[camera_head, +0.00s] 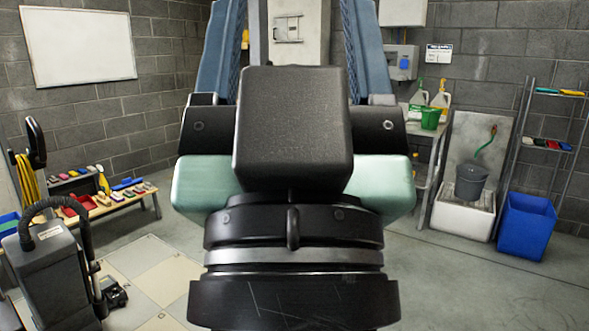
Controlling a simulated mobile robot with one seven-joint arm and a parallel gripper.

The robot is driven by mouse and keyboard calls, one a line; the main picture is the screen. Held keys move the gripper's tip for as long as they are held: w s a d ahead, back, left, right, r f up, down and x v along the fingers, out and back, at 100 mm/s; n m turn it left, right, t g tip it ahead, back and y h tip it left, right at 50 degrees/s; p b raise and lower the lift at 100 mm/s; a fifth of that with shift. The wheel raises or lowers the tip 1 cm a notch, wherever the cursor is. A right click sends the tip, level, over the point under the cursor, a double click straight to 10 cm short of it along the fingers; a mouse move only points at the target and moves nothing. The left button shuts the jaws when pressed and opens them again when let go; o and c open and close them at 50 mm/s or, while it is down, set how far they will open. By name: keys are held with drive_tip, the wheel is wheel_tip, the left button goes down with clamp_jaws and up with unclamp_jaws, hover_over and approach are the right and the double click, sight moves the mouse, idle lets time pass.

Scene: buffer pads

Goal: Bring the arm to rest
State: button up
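My gripper (291,30) fills the middle of the view, with its black wrist and mint-green body in the foreground. Its two blue lattice fingers point up and away, set wide apart, and their tips run past the top edge. I see nothing between the fingers, though a black block on the gripper hides their lower inner part. The wall and a pale panel show through the gap. The gripper touches nothing that I can see.
A floor machine (56,270) with a black hose stands at left, near a low bench (128,206) of coloured items. A blue bin (524,226), a grey bucket (470,183) in a white basin (462,216) and a shelf rack stand right. Floor at lower right is clear.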

wheel_tip(320, 180, up, 14)
drive_tip(key=p, duration=1.1)
drive_tip(key=shift+f+p, duration=0.2)
drive_tip(key=shift+p, duration=0.15)
